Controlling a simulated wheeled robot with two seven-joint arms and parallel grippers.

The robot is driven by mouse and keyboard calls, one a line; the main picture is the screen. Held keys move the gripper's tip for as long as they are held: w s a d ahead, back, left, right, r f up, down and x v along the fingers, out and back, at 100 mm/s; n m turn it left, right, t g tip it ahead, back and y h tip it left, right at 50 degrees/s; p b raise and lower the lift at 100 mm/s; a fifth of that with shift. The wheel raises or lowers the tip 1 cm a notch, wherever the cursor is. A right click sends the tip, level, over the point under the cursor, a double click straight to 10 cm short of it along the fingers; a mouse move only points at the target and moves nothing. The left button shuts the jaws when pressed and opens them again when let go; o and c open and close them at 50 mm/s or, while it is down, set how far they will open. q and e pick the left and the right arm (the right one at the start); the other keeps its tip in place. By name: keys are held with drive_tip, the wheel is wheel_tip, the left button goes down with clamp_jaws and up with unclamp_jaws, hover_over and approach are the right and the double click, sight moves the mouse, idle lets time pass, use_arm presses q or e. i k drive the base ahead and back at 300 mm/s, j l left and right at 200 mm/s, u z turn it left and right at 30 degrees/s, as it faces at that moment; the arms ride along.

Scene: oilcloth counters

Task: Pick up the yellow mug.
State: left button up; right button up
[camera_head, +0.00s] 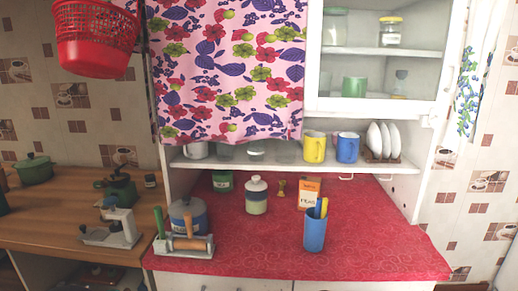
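The yellow mug (314,148) stands upright on the white open shelf (290,166) of the cabinet, right of centre in the head view. A blue mug (347,148) stands close to its right. Glassware to its left is partly dim behind the hanging cloth's lower edge. Neither of my grippers is in view, and nothing touches the yellow mug.
A flowered cloth (230,65) hangs left of and above the mug. White plates (384,140) stand in a rack to the right. Below, the red counter (390,240) holds a blue cup with utensils (315,232), a lidded jar (257,197) and a box (309,194). Its right side is clear.

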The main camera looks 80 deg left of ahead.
sight(315, 141)
drive_tip(key=u, duration=2.15)
drive_tip(key=i+j+z, duration=0.15)
drive_tip(key=j+z, duration=0.2)
drive_tip(key=i+j+z, duration=0.1)
drive_tip(key=j+z, duration=0.2)
drive_tip(key=l, duration=0.1)
